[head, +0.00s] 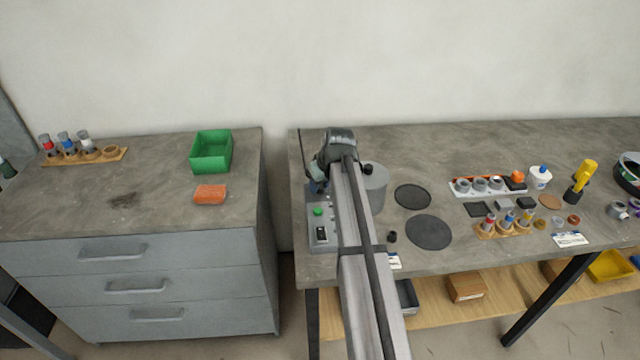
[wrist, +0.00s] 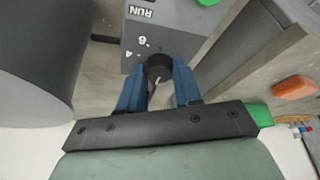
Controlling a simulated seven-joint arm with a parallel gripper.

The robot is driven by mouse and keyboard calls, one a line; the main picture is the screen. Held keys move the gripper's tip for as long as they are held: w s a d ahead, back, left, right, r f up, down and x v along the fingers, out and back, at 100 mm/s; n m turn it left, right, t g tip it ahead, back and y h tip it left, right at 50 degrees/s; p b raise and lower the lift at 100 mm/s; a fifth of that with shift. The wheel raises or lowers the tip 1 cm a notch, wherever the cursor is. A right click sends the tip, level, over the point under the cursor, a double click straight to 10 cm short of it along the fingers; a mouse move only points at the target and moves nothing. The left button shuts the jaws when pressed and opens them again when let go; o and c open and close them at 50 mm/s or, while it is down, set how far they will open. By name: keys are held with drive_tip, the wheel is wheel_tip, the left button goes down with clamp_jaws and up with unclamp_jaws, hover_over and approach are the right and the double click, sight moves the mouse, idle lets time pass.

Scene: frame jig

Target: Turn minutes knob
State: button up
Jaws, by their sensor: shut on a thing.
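The minutes knob (wrist: 158,68) is a round black knob with a light pointer mark, on the grey control box (wrist: 170,28). In the wrist view my gripper (wrist: 160,82) has its two blue fingers on either side of the knob, shut on it. White numerals and the word RUN are printed on the box face. In the head view the box (head: 318,237) stands at the left end of the right table, with a green button (head: 318,212) and a switch. My arm hides the knob there.
A grey cylinder (head: 376,185) stands right beside the box, close to my arm. Dark discs (head: 429,232) lie to its right. A green bin (head: 211,152) and an orange block (head: 210,194) sit on the drawer cabinet to the left, across a gap.

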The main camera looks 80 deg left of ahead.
drive_tip(key=shift+n, duration=0.4)
drive_tip(key=o, duration=1)
drive_tip(key=shift+o, duration=0.2)
drive_tip(key=v, duration=1.3)
drive_tip(key=shift+w+r, duration=0.3)
drive_tip(key=shift+r, duration=0.1)
